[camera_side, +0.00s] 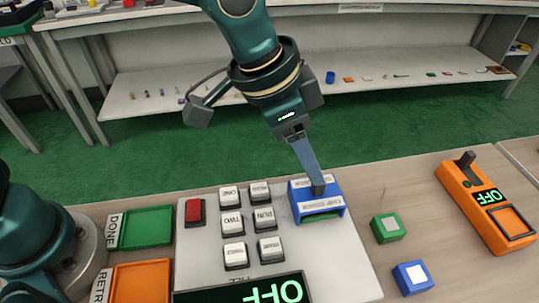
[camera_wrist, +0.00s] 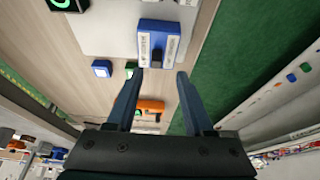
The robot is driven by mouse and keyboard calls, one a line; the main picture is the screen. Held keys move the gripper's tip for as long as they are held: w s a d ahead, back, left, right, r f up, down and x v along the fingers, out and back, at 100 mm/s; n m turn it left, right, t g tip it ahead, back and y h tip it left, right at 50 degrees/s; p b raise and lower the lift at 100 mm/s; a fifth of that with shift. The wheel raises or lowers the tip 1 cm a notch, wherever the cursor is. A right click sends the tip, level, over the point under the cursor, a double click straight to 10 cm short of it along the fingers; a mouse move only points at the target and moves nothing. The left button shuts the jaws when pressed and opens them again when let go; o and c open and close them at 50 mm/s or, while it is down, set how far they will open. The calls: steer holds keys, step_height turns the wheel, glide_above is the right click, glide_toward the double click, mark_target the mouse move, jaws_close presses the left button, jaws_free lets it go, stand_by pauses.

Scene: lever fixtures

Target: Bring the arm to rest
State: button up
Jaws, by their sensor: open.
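My gripper (camera_side: 316,188) points down at the blue lever box (camera_side: 318,207), with a finger at the box's dark lever in the side view. In the wrist view, the two fingers of my gripper (camera_wrist: 157,76) stand apart with nothing held between them. The blue box (camera_wrist: 158,42) and its dark lever (camera_wrist: 156,56) lie just beyond the fingertips there. Whether a finger touches the lever, I cannot tell.
The blue box stands on a white panel (camera_side: 345,280) with several white buttons, a red button (camera_side: 195,212) and an OFF display (camera_side: 245,292). Right of it are a green block (camera_side: 388,228), a blue block (camera_side: 413,278) and an orange lever device (camera_side: 482,208) reading OFF.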

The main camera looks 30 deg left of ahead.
steer(key=shift+r, duration=0.25)
steer(key=shift+w+a+r, duration=0.2)
steer(key=shift+a, duration=0.1)
steer(key=s+a+r+n+t+y, duration=0.1)
steer(key=a+r+n+t, duration=0.1)
steer(key=a+r, duration=0.35)
steer(key=s+a+r+n+t, duration=0.1)
steer(key=s+a+r+n, duration=0.15)
steer(key=a, duration=0.55)
steer(key=s+a+f+n+y, duration=0.2)
steer(key=s+a+f+n, duration=0.2)
steer(key=s, duration=0.6)
steer(key=a+f, duration=0.2)
steer(key=a, duration=0.1)
steer(key=shift+s+a+g, duration=0.3)
steer(key=shift+a, duration=0.05)
